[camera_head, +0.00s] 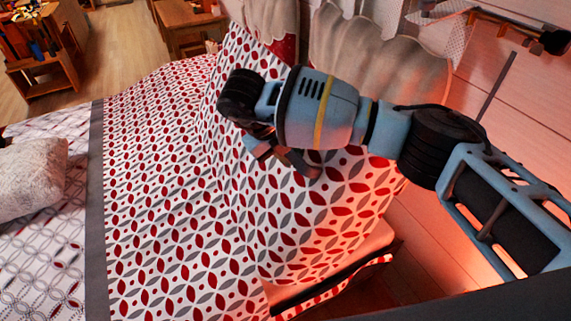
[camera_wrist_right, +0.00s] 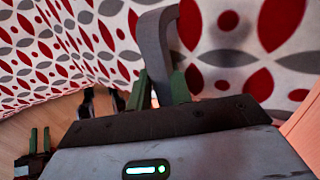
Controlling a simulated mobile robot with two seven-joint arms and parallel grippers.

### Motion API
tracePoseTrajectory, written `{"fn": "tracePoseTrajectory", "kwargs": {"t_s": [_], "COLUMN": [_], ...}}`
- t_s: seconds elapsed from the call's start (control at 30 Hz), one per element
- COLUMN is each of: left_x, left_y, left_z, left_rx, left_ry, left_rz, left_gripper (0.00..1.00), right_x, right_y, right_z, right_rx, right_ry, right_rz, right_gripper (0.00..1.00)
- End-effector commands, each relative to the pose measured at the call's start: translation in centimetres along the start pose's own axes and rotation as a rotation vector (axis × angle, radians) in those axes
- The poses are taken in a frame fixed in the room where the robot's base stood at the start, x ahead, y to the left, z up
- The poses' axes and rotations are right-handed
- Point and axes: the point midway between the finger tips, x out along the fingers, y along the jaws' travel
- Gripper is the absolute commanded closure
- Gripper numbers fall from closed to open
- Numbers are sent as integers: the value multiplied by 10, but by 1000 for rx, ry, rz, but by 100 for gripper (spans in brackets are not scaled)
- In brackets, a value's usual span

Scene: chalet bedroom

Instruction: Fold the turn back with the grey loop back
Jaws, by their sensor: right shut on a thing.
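The turn back (camera_head: 290,230) is a white cloth panel with red and grey leaf shapes. It stands raised in a steep slope at the right of the bed in the head view. The grey loop (camera_wrist_right: 157,45) is a thick band against this cloth in the right wrist view. My right gripper (camera_wrist_right: 160,88) is shut on the loop, its green fingers on either side. In the head view my right gripper (camera_head: 282,160) is against the raised cloth, and its wrist hides part of it. My left gripper (camera_wrist_right: 40,140) shows at the lower left of the wrist view, with its fingers apart and empty.
The flat patterned cover (camera_head: 150,180) lies left of the raised part, with a grey strip (camera_head: 97,190) along its edge. A pale pillow (camera_head: 33,178) lies at the far left. Wooden floor shows at the upper left.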

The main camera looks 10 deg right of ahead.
Motion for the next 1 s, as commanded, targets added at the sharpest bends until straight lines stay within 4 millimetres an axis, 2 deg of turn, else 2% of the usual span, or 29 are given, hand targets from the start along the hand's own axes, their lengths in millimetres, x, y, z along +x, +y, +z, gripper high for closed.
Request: {"fn": "tracePoseTrajectory", "kwargs": {"t_s": [0.03, 0.17, 0.3, 0.43, 0.6, 0.9, 1.0], "left_x": [0, 0, 0, 0, 0, 0, 0], "left_y": [0, 0, 0, 0, 0, 0, 0], "left_z": [3, 3, 3, 3, 3, 2, 2], "left_rx": [-1, -1, -1, -1, -1, 0, 0], "left_ry": [-6, -6, -6, -6, -5, -4, -3], "left_rz": [1, 1, 1, 1, 1, 0, 0], "left_gripper": [81, 81, 81, 81, 81, 81, 81], "right_x": [1, -11, -24, -37, -46, -48, -53], "right_y": [16, 28, 42, 54, 61, 60, 65], "right_z": [-2, -2, -2, -2, -2, -2, -2], "right_rx": [-20, -18, -19, -18, -15, -12, -12], "right_ry": [8, 8, 9, 10, 11, 10, 8], "right_rz": [13, 13, 12, 12, 11, 8, 8], "right_gripper": [91, 89, 98, 98, 98, 98, 98]}}
